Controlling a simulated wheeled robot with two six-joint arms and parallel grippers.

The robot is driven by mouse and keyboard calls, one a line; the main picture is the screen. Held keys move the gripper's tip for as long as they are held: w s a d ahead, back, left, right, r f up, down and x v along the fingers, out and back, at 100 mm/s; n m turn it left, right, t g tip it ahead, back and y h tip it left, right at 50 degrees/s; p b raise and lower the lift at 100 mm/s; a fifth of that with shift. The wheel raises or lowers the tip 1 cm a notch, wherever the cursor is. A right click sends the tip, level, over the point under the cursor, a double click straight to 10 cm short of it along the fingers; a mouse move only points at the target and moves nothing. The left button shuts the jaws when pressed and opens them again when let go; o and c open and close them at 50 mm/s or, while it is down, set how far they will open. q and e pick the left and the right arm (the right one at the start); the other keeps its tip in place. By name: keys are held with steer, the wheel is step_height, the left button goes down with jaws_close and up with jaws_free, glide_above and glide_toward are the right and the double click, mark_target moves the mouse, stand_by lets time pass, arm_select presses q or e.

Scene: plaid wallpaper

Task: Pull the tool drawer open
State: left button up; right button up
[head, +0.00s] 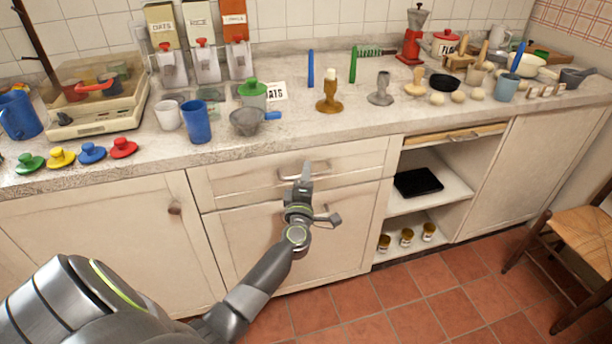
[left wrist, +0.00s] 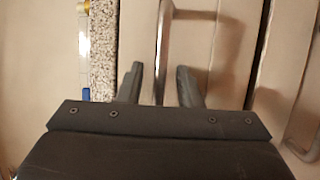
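The tool drawer (head: 235,180) is the upper cream drawer below the worktop, and its front looks flush with the cabinet. Its metal bar handle (head: 288,175) is partly covered by my left gripper (head: 306,168). In the left wrist view the handle (left wrist: 163,45) runs between the two dark fingers of the left gripper (left wrist: 159,85). The fingers are apart, one on each side of the bar, with a gap visible on both sides. I cannot tell how deep the bar sits between them. My right gripper is not in view.
A second metal handle (left wrist: 302,150) shows below the drawer. The worktop (head: 350,130) above is crowded with pots, jars and utensils. An open shelf (head: 440,193) is to the right, and a wooden chair (head: 580,240) stands at far right. The tiled floor (head: 400,290) in front is clear.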

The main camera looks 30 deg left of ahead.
arm_select(q)
steer(key=shift+w, duration=0.15)
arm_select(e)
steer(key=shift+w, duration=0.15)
arm_select(q)
steer(key=shift+c, duration=0.2)
jaws_close()
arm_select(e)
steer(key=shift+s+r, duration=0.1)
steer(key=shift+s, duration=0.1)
